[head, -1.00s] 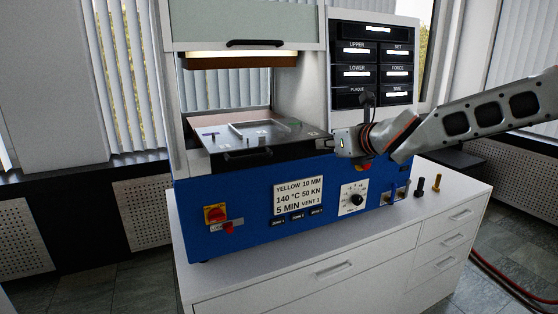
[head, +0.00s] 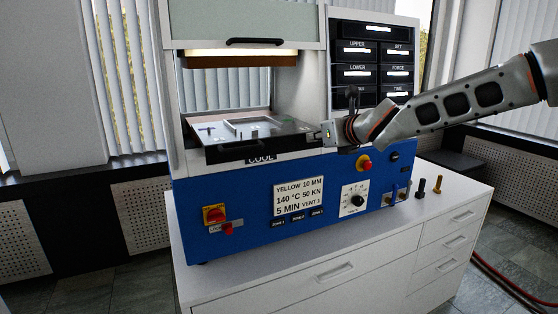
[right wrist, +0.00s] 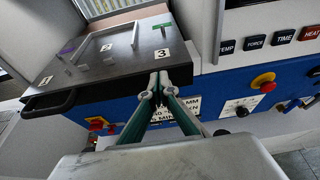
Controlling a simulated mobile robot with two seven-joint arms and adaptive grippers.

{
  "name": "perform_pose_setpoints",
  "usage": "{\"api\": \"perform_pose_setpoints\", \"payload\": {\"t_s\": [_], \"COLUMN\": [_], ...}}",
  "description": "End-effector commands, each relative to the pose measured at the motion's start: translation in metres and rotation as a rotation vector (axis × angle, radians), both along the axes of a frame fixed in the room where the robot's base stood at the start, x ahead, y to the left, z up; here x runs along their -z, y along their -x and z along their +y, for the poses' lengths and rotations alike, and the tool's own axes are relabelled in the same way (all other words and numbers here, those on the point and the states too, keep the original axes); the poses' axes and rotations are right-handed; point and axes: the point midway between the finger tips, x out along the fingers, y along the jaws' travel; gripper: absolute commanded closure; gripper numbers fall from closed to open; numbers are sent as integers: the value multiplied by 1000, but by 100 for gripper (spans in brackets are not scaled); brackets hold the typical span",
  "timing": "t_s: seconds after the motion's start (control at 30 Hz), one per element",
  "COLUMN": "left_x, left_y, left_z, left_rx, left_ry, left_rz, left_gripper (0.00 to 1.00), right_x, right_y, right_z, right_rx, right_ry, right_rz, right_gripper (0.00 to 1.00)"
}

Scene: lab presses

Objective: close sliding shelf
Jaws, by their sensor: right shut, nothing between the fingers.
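The sliding shelf (head: 282,130) is a grey metal plate with a dark front edge, low in the press opening. It still sticks out somewhat at the front. Its black handle (right wrist: 50,103) shows at the left in the right wrist view, where the plate (right wrist: 105,78) carries a light frame and small numbered labels. My right gripper (head: 318,138) is shut and empty at the shelf's front right corner. Its fingertips (right wrist: 158,78) appear against or very close to the front edge; contact is not certain. My left gripper is not in view.
The blue press base (head: 250,222) has knobs, red buttons and a settings card. A raised guard door (head: 250,20) hangs above the opening. A display panel (head: 372,60) stands right of it, partly behind my right arm. Small pegs (head: 437,186) stand on the white cabinet (head: 300,265).

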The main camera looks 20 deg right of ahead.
Motion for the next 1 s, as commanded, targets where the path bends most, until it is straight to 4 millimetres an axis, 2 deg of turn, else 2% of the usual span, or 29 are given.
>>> {"api": "perform_pose_setpoints", "payload": {"t_s": [0.47,1.0], "left_x": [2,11], "left_y": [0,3], "left_z": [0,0], "left_rx": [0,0], "left_ry": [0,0], "left_rz": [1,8], "left_gripper": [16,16], "right_x": [1,1], "right_y": [-4,-33], "right_z": [0,2], "right_rx": [0,1], "right_ry": [0,0], "right_rz": [0,1], "right_gripper": [100,100]}}
